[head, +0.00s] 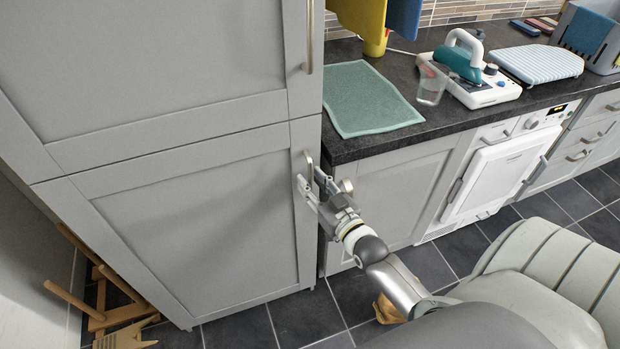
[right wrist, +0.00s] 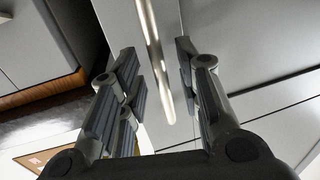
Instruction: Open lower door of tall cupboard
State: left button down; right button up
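The tall grey cupboard has a lower door (head: 200,230), which looks shut, flush under the upper door (head: 150,60). The lower door's metal bar handle (head: 309,163) is upright near the door's top right corner. My right gripper (head: 309,186) is at this handle. In the right wrist view the handle (right wrist: 153,50) runs between the two fingers of the right gripper (right wrist: 156,62). The fingers are apart, with gaps visible beside the bar. My left gripper is not in view.
A dark worktop (head: 430,110) to the right bears a green mat (head: 370,100), a clear cup (head: 432,85) and an iron (head: 460,58). A base cupboard knob (head: 346,186) is close to my gripper. A wooden rack (head: 110,300) stands on the floor at lower left.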

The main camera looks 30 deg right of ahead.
jog(key=shift+w, duration=0.7)
jog(key=shift+c, duration=0.5)
grip_shut()
